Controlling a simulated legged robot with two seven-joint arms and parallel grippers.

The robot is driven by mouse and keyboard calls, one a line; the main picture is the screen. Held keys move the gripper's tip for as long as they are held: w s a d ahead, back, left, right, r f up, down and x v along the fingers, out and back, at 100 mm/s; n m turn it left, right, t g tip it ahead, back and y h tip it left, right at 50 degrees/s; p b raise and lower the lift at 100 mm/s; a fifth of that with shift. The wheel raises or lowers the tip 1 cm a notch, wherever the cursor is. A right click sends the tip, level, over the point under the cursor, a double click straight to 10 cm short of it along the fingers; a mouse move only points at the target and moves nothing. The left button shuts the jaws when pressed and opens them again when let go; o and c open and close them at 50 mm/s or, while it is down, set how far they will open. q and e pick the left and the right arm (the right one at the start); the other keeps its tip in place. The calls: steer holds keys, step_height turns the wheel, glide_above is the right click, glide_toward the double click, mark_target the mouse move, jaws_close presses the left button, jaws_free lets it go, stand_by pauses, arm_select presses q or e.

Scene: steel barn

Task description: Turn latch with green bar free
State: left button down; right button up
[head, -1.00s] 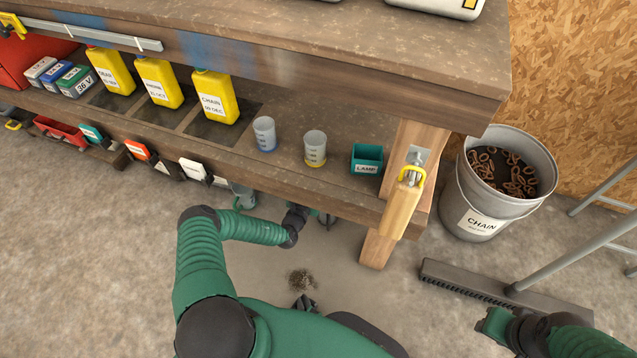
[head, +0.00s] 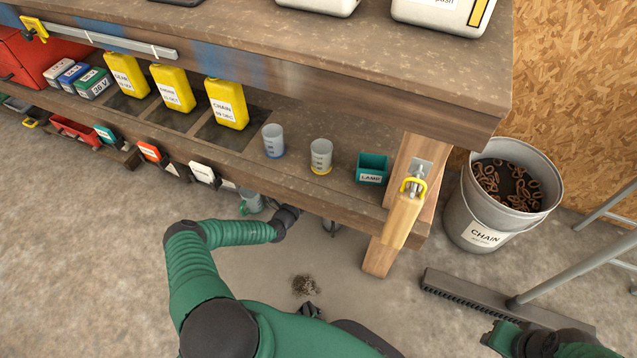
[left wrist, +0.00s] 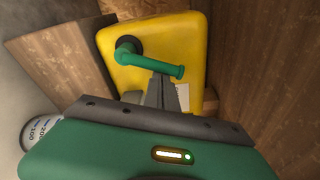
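In the left wrist view, a green bar (left wrist: 152,61) sticks out from a dark round pivot on a yellow plate (left wrist: 185,38). The bar lies nearly level, sloping slightly down to the right, with a thicker end. My left gripper (left wrist: 163,85) has its grey fingers close together just below the bar's middle; I cannot tell whether they touch it. In the head view my left wrist (head: 284,218) is at the lower shelf's front edge, and the latch is not visible there. My right gripper (head: 490,335) is low at the right, away from the bench; its finger opening is unclear.
Wooden boards stand close on both sides of the yellow plate. The shelf (head: 335,192) carries yellow jugs (head: 228,103), two cups (head: 321,156) and a teal bin (head: 371,168). A chain bucket (head: 480,232) and a broom (head: 470,297) stand right. A wooden post (head: 404,215) supports the bench.

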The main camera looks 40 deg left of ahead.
arm_select(q)
steer(key=n, duration=0.1)
steer(key=a+n, duration=0.1)
steer(key=a+r+n, duration=0.1)
steer(key=shift+s+a+r, duration=0.1)
steer(key=shift+s, duration=0.2)
stand_by(0.7)
